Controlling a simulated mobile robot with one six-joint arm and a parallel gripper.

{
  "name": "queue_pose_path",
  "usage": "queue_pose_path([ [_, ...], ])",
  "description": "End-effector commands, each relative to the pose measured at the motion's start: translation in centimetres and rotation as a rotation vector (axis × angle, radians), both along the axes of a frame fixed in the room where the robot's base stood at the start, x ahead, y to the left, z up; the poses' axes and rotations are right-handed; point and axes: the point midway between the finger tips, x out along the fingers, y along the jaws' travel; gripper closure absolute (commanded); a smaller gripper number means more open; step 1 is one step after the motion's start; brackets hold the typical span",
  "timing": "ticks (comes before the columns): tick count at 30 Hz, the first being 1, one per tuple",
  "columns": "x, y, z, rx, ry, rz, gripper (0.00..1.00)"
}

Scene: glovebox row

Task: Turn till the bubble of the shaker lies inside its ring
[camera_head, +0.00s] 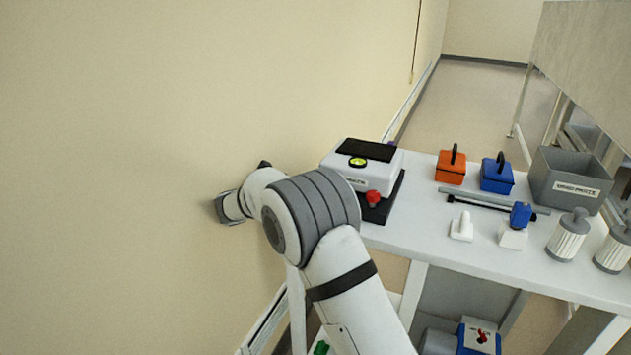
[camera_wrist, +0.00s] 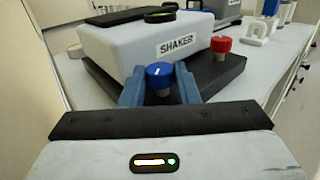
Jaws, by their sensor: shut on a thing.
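The shaker (camera_head: 345,175) is a white box with a black top plate on a dark base at the left end of the bench; it also shows in the wrist view (camera_wrist: 120,45). Its round yellow-green bubble level (camera_head: 357,162) is on top; where the bubble lies in the ring is too small to tell. A red knob (camera_head: 373,197) stands at one corner of the base. A blue knob (camera_wrist: 159,75) stands at another corner in the wrist view. My gripper (camera_wrist: 160,92) is shut on the blue knob, one finger on each side. My arm hides this corner in the head view.
On the bench (camera_head: 420,225) are an orange box (camera_head: 451,168), a blue box (camera_head: 496,176), a grey bin (camera_head: 568,181), rods and white ribbed cylinders (camera_head: 567,237). The wall is close on the left. A white stand (camera_head: 461,228) is right of the shaker.

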Motion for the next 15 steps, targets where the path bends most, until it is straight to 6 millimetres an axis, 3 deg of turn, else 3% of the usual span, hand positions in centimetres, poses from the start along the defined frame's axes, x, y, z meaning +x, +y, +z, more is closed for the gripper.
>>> queue_pose_path([
  [12, 0.11, 0.04, 0.18, 0.0, -0.004, -0.005, 0.95],
  [13, 0.11, 0.03, 0.18, 0.0, -0.004, -0.005, 0.71],
  [15, 0.11, 0.02, 0.18, 0.0, -0.004, -0.005, 0.65],
])
